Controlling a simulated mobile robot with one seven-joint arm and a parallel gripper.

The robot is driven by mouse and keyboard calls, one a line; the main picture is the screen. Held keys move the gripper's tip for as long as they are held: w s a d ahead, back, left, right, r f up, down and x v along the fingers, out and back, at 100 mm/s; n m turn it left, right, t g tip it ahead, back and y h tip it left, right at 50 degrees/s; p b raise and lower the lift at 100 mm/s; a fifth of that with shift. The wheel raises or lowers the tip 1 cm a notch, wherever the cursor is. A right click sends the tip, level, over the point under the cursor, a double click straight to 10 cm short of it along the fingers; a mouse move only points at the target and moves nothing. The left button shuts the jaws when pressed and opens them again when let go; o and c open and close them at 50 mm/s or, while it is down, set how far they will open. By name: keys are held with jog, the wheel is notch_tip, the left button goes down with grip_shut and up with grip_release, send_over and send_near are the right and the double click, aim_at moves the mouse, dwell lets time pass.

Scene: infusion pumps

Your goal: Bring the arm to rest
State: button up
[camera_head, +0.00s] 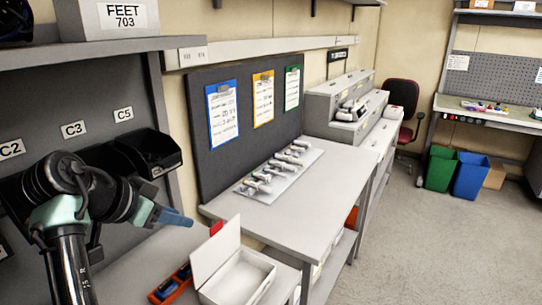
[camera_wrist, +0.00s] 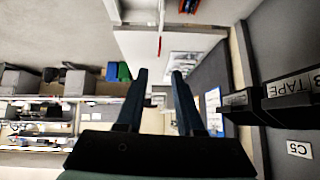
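My arm (camera_head: 68,215) rises at the lower left of the head view and bends over at the top, in front of the shelving. My gripper (camera_head: 176,217) points to the right in mid-air, beside the black bin and above the level of the white box. In the wrist view my gripper (camera_wrist: 158,74) shows two dark blue fingers standing apart with nothing between them. The gripper is open and empty and appears to touch nothing. The wrist view is upside down.
A black bin (camera_head: 150,152) sits close behind the gripper. Below are an open white box (camera_head: 238,279) and an orange tray (camera_head: 172,287). The table (camera_head: 285,220) carries a white board with several devices. Green (camera_head: 441,168) and blue bins (camera_head: 470,177) stand far right; the floor is clear.

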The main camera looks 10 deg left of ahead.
jog(key=w+d+r+n+t+y, duration=0.1)
jog(key=d+r+t+y, duration=0.1)
jog(key=d+r+t, duration=0.5)
jog(key=w+d+r+n+t+y, duration=0.25)
jog(key=d+r, duration=0.55)
jog(key=r, duration=0.4)
jog(key=s+d+r+t+h, duration=0.1)
jog(key=s+d+r+t, duration=0.3)
jog(key=s+d+r, duration=0.2)
jog(key=s+d+r+t+h, duration=0.1)
jog(key=s+d+r+t, duration=0.4)
jog(key=s+r, duration=0.4)
jog(key=s+d+n, duration=0.1)
jog(key=s, duration=0.3)
jog(key=shift+s+r, duration=0.3)
jog(key=shift+r, duration=0.1)
